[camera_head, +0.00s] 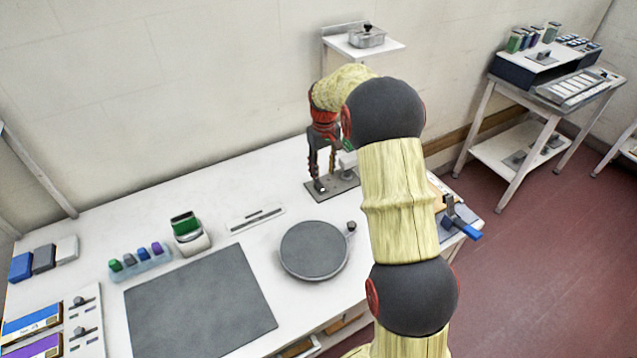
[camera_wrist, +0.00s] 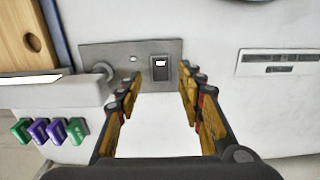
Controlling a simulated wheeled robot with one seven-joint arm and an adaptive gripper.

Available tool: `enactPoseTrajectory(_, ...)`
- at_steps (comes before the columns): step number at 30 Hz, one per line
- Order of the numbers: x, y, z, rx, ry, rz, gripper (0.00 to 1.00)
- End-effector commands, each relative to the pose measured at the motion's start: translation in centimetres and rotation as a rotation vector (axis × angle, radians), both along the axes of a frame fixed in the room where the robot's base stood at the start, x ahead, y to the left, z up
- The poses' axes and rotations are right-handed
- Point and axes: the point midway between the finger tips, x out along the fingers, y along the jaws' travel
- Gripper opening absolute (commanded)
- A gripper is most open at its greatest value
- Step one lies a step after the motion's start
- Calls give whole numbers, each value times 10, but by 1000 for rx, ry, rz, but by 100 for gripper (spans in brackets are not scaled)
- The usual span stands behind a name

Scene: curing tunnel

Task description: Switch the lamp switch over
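The lamp switch (camera_wrist: 159,68), a dark rocker with a white mark on it, sits on a grey plate (camera_wrist: 128,50) in the wrist view. My gripper (camera_wrist: 163,79) is open, its two fingers apart on either side of the switch in the picture, with nothing between them. I cannot tell whether the fingers touch the switch or plate. In the head view my gripper (camera_head: 319,172) points down over the grey plate (camera_head: 345,184) at the back of the white bench; it hides part of the plate and the switch there.
A white lamp arm (camera_wrist: 50,91) on a round post stands left of the switch in the wrist view. Several coloured tags (camera_wrist: 50,131) lie below it. A slotted plate (camera_wrist: 278,63) is at right. The round grey turntable (camera_head: 314,250) and dark mat (camera_head: 198,305) lie nearer me.

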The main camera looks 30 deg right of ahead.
Motion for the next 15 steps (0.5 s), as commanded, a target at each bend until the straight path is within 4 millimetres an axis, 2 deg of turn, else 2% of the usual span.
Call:
enactPoseTrajectory(3,-1,1,-21,2,5,0,38)
enactPoseTrajectory(9,-1,1,-52,1,4,-1,38)
enactPoseTrajectory(15,-1,1,-67,1,2,-1,38)
